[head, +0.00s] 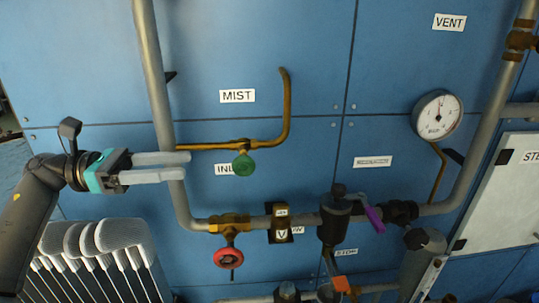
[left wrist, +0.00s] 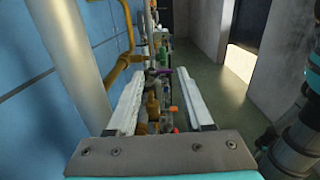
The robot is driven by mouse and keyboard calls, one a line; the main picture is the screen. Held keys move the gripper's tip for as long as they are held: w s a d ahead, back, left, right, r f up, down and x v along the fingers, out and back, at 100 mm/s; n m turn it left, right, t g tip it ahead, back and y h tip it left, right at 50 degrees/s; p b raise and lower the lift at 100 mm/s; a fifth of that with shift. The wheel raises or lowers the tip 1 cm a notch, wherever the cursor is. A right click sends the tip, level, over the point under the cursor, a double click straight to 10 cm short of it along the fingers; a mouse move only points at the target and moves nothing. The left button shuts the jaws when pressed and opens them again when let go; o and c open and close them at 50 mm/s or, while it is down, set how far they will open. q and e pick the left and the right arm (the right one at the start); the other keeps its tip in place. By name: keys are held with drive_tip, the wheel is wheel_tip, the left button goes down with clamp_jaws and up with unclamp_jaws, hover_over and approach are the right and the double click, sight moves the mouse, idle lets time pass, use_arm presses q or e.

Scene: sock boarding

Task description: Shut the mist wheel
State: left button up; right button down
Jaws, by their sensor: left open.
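The small green wheel (head: 243,165) sits on a thin brass pipe (head: 287,110) in the head view, below the MIST label (head: 237,96). It partly covers a label reading INL. My left gripper (head: 188,166) is to the left of the green wheel, apart from it, in front of the grey upright pipe. Its fingers point right and are parted, with nothing between them. The left wrist view shows both pale fingers (left wrist: 160,74) wide apart, with pipework beyond them. My right gripper is not seen.
A red wheel (head: 228,258) on a brass valve is below the green one. A purple-handled valve (head: 375,219), gauge (head: 437,115) and white panel (head: 500,190) are to the right. The grey upright pipe (head: 153,70) runs close by my left fingers. Racked socks (head: 95,245) stand lower left.

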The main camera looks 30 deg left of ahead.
sight(244, 166)
use_arm(q)
drive_tip(key=p+x, duration=0.2)
drive_tip(key=x, duration=1.3)
drive_tip(key=shift+s+p, duration=0.15)
drive_tip(key=shift+p, duration=0.2)
drive_tip(key=shift+d+f, duration=0.1)
drive_tip(key=shift+f, duration=0.05)
clamp_jaws()
